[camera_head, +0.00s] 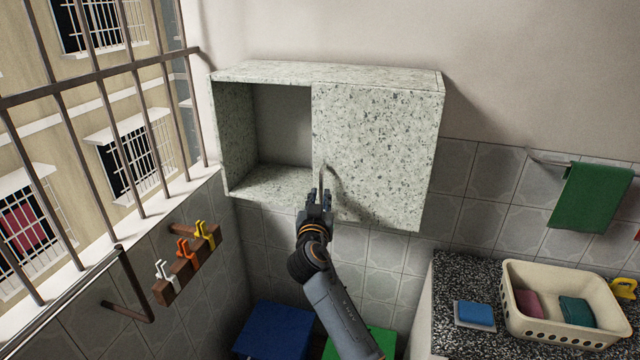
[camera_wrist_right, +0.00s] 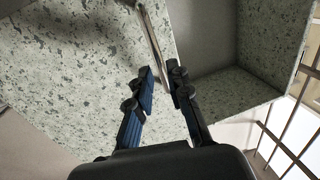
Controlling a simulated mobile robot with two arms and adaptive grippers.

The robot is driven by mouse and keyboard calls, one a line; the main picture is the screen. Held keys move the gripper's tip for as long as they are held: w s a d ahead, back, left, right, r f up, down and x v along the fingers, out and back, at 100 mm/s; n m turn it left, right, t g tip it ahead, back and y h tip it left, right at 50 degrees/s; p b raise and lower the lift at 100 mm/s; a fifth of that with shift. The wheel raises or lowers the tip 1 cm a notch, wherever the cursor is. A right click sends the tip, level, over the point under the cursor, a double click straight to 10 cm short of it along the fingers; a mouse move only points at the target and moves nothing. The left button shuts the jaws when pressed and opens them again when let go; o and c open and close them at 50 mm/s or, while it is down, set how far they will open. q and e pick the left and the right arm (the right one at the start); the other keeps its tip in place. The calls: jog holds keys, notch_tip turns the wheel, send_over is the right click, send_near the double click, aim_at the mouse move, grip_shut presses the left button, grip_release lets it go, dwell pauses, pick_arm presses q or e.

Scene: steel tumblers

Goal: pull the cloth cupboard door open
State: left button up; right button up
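The speckled pale-green cupboard door (camera_head: 378,140) covers the right half of the wall cupboard and looks shut. Its slim metal handle (camera_head: 322,177) stands upright near the door's left edge. My right gripper (camera_head: 320,197) is at the handle's lower end. In the right wrist view, my right gripper (camera_wrist_right: 161,75) has its fingers apart, and the handle (camera_wrist_right: 152,38) runs down toward the gap between the fingertips. I cannot tell whether a finger touches it. My left gripper is in neither view.
The cupboard's left compartment (camera_head: 283,125) is open and empty. A barred window (camera_head: 95,130) and a hook rack (camera_head: 187,262) are at left. A speckled counter (camera_head: 450,290) with a cream basket (camera_head: 520,318) is at lower right. A green towel (camera_head: 590,200) hangs above.

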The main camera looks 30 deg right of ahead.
aim_at(321, 190)
jog(key=shift+p+x, duration=0.45)
jog(key=shift+x, duration=1.85)
grip_shut()
jog(key=shift+f, duration=0.1)
